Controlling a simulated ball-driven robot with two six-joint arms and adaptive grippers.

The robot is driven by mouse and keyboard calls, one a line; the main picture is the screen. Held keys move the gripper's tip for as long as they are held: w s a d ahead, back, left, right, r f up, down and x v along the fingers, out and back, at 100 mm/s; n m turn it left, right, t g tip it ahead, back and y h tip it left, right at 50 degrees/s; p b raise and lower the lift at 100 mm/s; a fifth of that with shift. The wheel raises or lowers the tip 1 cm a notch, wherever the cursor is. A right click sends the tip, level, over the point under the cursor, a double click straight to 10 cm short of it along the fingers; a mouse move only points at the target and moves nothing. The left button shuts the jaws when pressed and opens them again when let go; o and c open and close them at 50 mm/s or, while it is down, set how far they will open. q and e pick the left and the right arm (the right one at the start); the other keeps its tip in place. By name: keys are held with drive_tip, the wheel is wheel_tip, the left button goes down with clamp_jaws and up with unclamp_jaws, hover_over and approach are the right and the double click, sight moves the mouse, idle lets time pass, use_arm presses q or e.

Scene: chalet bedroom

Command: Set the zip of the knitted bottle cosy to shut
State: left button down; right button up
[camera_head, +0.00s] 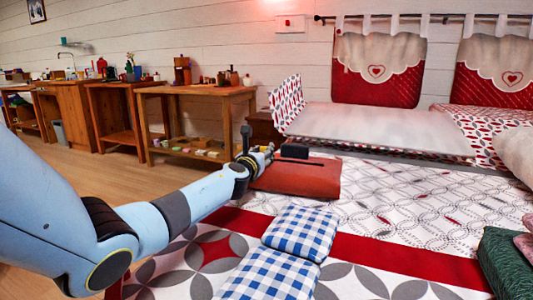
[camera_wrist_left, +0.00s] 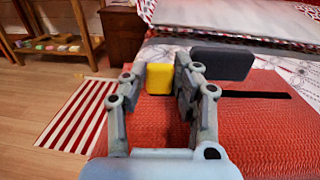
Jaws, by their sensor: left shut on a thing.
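The knitted bottle cosy (camera_head: 308,178) lies flat on the bed, a red-orange ribbed pad that fills the right of the left wrist view (camera_wrist_left: 250,135). A dark strip (camera_wrist_left: 262,94), apparently the zip opening, runs across it to the right. A dark grey block (camera_wrist_left: 222,63) stands at the strip's left end; it also shows in the head view (camera_head: 294,151). My left gripper (camera_head: 266,153) is over the cosy's far left part. Its fingers (camera_wrist_left: 158,76) are shut on a yellow tab (camera_wrist_left: 160,79), probably the zip pull. Whether tab and block join is hidden. My right gripper is not in view.
Blue-checked cushions (camera_head: 300,228) lie on the patterned bedspread (camera_head: 390,205) nearer me. A green cushion (camera_head: 505,262) is at the right edge. A striped rug (camera_wrist_left: 80,115) lies on the floor to the left. The bedspread right of the cosy is mostly clear.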

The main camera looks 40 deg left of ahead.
use_arm(q)
drive_tip(key=c, duration=1)
unclamp_jaws()
drive_tip(key=shift+a, duration=0.2)
drive_tip(key=shift+s+d, duration=0.1)
drive_tip(key=v, duration=1.2)
